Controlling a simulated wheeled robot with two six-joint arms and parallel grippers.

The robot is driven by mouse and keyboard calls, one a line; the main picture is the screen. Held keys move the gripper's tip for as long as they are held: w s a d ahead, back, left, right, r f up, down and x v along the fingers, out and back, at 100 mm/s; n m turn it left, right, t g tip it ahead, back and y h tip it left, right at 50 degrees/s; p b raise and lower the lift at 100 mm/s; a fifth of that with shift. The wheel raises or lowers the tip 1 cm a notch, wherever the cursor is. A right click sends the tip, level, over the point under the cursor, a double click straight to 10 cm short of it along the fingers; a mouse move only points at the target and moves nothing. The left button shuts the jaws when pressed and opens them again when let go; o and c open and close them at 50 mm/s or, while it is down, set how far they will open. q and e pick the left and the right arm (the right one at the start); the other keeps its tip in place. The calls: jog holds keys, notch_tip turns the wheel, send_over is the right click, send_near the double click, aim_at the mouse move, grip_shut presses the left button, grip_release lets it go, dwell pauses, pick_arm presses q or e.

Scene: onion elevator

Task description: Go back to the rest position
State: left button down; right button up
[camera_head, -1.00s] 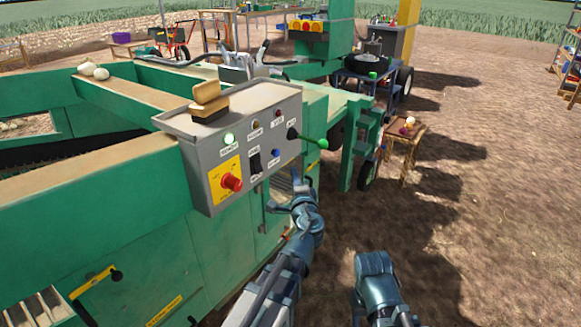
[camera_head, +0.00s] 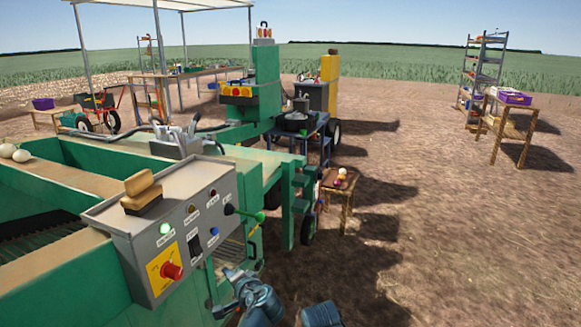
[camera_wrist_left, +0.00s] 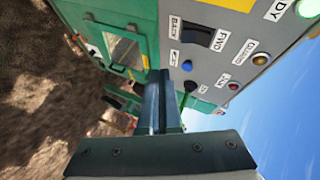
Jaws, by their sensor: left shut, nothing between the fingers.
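My left gripper (camera_head: 222,308) is low in the head view, just in front of the green machine's side and below the grey control box (camera_head: 150,250). In the left wrist view its two fingers (camera_wrist_left: 160,88) are shut together with nothing between them, pointing along the box's face. The fingers look apart from the box, but the exact gap is unclear. Of my right arm, only a blue link (camera_head: 321,315) shows at the bottom edge; its gripper is out of view.
The box carries a red knob (camera_head: 171,271), a lit green lamp (camera_head: 165,228), a blue button (camera_head: 214,231) and a green-tipped lever (camera_head: 246,213). A small wooden stool (camera_head: 338,190) stands beyond. Bare ground (camera_head: 430,250) at right is open.

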pick_arm(q)
jog(key=s+d+n+g+h+p, duration=0.1)
jog(key=s+d+g+h+p, duration=0.2)
jog(key=s, duration=0.7)
jog(key=s+d+r+n+g+h+p, duration=0.1)
jog(key=s+d+g+h+p, duration=0.3)
jog(key=s+d+g+p, duration=0.4)
jog(key=s+d+n+p, duration=0.1)
jog(key=s+d, duration=0.1)
jog(key=d, duration=0.1)
jog(key=shift+r+p, duration=0.2)
jog(key=shift+p, duration=0.1)
pick_arm(e)
notch_tip(320, 180, up, 15)
jog(key=shift+r, duration=0.15)
